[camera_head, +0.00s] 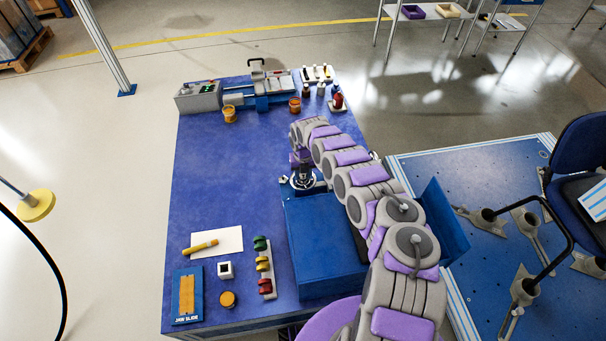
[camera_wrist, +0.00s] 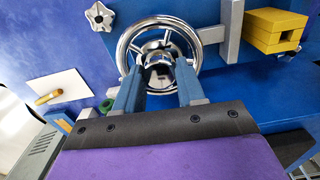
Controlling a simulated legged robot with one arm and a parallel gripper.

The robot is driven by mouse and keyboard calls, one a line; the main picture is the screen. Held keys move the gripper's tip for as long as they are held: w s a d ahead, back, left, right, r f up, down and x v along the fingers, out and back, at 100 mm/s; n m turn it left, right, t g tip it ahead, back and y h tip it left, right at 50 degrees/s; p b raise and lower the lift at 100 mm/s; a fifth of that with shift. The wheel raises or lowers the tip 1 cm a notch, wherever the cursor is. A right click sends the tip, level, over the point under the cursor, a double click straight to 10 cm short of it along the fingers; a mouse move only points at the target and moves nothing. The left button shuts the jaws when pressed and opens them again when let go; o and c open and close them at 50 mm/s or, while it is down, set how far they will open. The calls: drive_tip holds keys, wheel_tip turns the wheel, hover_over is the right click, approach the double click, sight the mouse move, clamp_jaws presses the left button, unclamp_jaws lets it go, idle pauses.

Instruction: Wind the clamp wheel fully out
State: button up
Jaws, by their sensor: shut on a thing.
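The clamp wheel is a shiny chrome handwheel (camera_wrist: 181,48) with spokes and a round hub, at the top middle of the wrist view. In the head view the chrome wheel (camera_head: 302,181) shows beside the blue box-like fixture (camera_head: 318,245), partly under my arm. My gripper (camera_wrist: 158,78) has its two blue fingers on either side of the hub area and is shut on the wheel. In the head view my gripper (camera_head: 301,163) is mostly hidden by my arm's links. How far the wheel is wound cannot be told.
A star-shaped knob (camera_wrist: 100,16) and a yellow block (camera_wrist: 277,32) are near the wheel. A vise-like machine (camera_head: 255,90) stands at the back. The table's middle left is clear.

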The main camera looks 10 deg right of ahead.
drive_tip(key=shift+w+r, duration=0.15)
drive_tip(key=shift+w, duration=0.05)
idle(0.3)
drive_tip(key=o, duration=0.7)
drive_tip(key=shift+c, duration=0.2)
drive_tip(key=o, duration=0.4)
drive_tip(key=shift+s, duration=0.1)
wheel_tip(320, 180, up, 17)
drive_tip(key=p, duration=0.3)
drive_tip(key=shift+p, duration=0.35)
